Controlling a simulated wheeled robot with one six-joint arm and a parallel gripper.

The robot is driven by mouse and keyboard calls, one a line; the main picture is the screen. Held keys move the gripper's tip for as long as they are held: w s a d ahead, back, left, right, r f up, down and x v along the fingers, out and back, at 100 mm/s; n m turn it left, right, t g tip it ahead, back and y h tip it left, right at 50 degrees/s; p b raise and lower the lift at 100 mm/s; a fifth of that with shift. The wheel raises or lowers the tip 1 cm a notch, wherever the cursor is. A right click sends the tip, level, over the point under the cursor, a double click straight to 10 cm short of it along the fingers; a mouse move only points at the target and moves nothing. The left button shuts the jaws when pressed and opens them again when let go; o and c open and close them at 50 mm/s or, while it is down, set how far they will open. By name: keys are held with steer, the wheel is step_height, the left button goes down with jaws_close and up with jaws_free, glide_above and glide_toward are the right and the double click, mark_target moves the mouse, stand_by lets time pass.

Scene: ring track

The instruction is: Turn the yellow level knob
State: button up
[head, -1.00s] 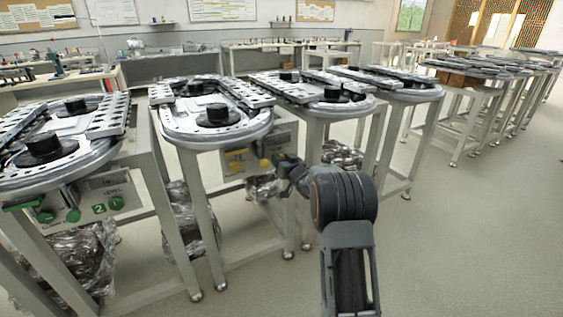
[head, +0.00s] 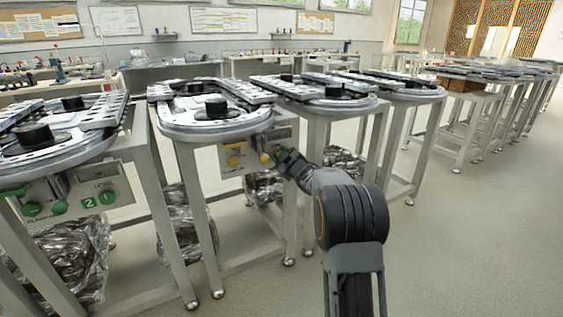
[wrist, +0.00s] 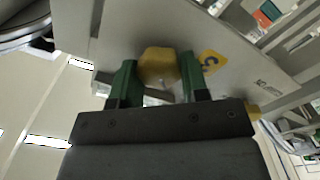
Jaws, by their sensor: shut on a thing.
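The yellow level knob (head: 265,157) is on the front panel (head: 246,144) under the second ring track from the left. In the wrist view the yellow knob (wrist: 158,65) sits between the green fingertips of my gripper (wrist: 157,83). My gripper is shut on it. In the head view my gripper (head: 281,157) reaches the panel from the right, and its dark wrist partly hides the contact. A yellow number label (wrist: 212,60) is beside the knob on the panel. The knob's pointer mark is too small to read.
A second yellow knob (head: 234,161) is to the left on the same panel. A neighbouring panel with green knobs (head: 60,207) is at the left. The floor at the right is open.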

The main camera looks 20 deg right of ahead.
steer(key=shift+n+b, duration=0.35)
steer(key=shift+n, duration=0.45)
steer(key=o, duration=0.9)
steer(key=s, duration=0.4)
steer(key=s+d+p, duration=0.1)
steer(key=s, duration=0.4)
steer(key=s+p, duration=0.1)
steer(key=s, duration=0.3)
steer(key=shift+s+d, duration=0.35)
steer(key=shift+s, duration=0.05)
steer(key=shift+r+p, duration=0.1)
steer(key=shift+p, duration=0.25)
